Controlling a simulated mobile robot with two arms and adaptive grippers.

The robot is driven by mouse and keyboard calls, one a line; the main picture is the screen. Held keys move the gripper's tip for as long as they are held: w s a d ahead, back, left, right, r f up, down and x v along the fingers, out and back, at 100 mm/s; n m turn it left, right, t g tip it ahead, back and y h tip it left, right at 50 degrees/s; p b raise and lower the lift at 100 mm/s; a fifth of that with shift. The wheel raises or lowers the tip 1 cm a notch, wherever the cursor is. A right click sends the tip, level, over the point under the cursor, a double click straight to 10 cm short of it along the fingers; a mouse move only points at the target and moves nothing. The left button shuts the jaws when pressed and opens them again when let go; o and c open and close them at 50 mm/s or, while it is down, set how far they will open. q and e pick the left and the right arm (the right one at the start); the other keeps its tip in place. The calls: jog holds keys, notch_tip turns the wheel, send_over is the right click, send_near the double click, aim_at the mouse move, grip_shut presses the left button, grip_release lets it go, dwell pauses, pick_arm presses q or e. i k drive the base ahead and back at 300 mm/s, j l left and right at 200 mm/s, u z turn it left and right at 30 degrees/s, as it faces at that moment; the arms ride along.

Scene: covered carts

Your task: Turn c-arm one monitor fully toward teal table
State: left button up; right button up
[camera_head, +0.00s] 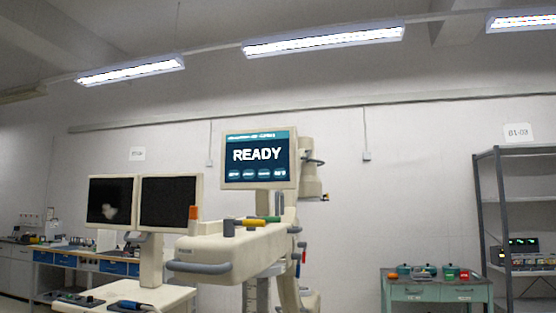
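The c-arm (225,245) stands in the middle of the head view, a cream machine with a grey front handle. Its monitor (259,158) sits on top with a blue screen reading "READY", facing mostly toward me. A table with a pale teal-green top and drawers (437,292) stands at the lower right, to the right of the c-arm, with red and green items on it. Neither of my grippers is in view.
A cart with two dark screens (112,202) stands left of the c-arm. A workbench with blue drawers (88,263) is at the far left. A grey metal shelf (517,205) with equipment stands at the far right. Wall space between c-arm and table is clear.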

aim_at(264, 160)
jog(key=k+l, duration=0.1)
jog(key=l, duration=0.4)
jog(key=i+l+u, duration=0.1)
jog(key=u, duration=0.25)
jog(key=i+l+u, duration=0.1)
jog(key=u, duration=0.25)
jog(key=i+l+u, duration=0.15)
jog(key=l, duration=0.3)
jog(key=i+l+u, duration=0.1)
jog(key=l, duration=0.35)
jog(key=i+l+u, duration=0.15)
jog(key=l, duration=0.35)
jog(key=i+l+u, duration=0.15)
jog(key=l, duration=0.35)
jog(key=l+u, duration=0.1)
jog(key=l, duration=0.4)
jog(key=i, duration=0.05)
